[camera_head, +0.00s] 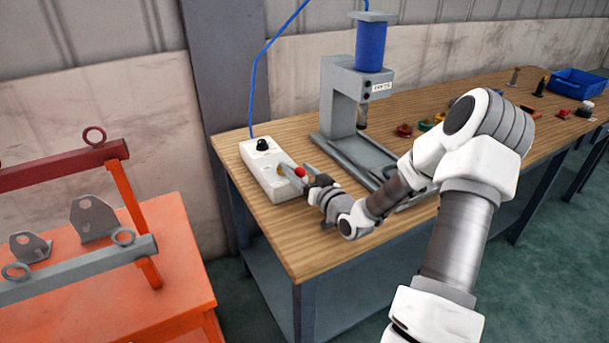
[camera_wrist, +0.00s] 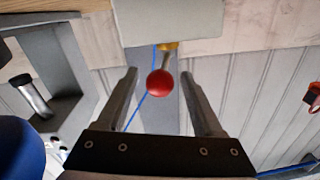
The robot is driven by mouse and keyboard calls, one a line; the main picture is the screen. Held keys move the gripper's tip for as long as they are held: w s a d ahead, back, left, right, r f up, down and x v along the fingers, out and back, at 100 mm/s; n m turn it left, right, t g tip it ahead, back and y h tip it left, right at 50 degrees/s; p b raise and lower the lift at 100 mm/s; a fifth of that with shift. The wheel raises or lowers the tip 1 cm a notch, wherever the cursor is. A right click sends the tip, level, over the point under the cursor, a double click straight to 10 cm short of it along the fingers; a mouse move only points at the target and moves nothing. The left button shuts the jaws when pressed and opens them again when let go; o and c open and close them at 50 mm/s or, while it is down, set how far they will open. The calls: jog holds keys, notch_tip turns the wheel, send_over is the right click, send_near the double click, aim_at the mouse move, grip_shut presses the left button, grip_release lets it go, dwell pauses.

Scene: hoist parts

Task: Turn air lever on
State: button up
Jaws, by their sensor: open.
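The air lever is a short rod with a red ball knob (camera_wrist: 160,83) on a brass-coloured base, fixed to a white box (camera_head: 262,178). The red ball also shows in the head view (camera_head: 300,171), at the box's right end. My gripper (camera_head: 297,170) is open at the lever. In the wrist view its fingers (camera_wrist: 159,74) stand on either side of the red ball, with a visible gap on each side. Part of the lever's base is hidden by my gripper in the head view.
A black knob (camera_head: 262,145) sits on the box's far end, near a blue hose (camera_head: 255,85). A grey press (camera_head: 341,100) with a blue cylinder stands just right on the wooden table (camera_head: 300,235). An orange bench (camera_head: 180,255) with a hoist frame is at left.

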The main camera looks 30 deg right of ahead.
jog(key=s+d, duration=0.1)
jog(key=s, duration=1.6)
jog(key=shift+s+d, duration=0.15)
jog(key=shift+d, duration=0.25)
